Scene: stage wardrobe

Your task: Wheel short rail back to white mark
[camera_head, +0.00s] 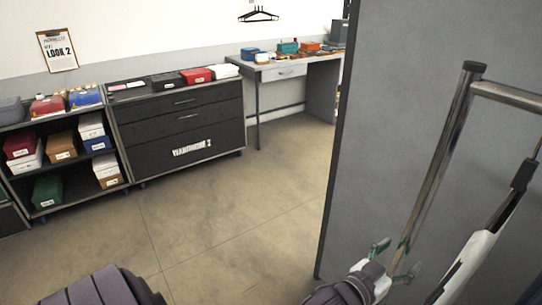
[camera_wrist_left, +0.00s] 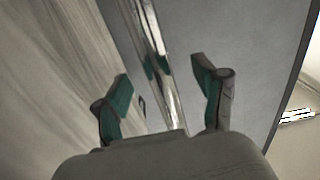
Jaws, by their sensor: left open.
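The rail shows as a chrome upright post (camera_head: 436,160) with a top bar (camera_head: 510,96) running off the right edge in the head view. Its wheels and base are out of sight. My left gripper (camera_head: 398,260) is low on the post, with its green-padded fingers apart on either side of it. In the left wrist view, the post (camera_wrist_left: 150,40) runs between the open fingers of the left gripper (camera_wrist_left: 160,78); I cannot tell whether they touch it. I cannot make out a white floor mark. My right gripper is not in view.
A tall grey panel (camera_head: 390,130) stands behind the post. A dark drawer unit (camera_head: 185,130) and a shelf with boxes (camera_head: 60,150) line the back wall, beside a grey table (camera_head: 285,70). The floor (camera_head: 230,215) between is clear.

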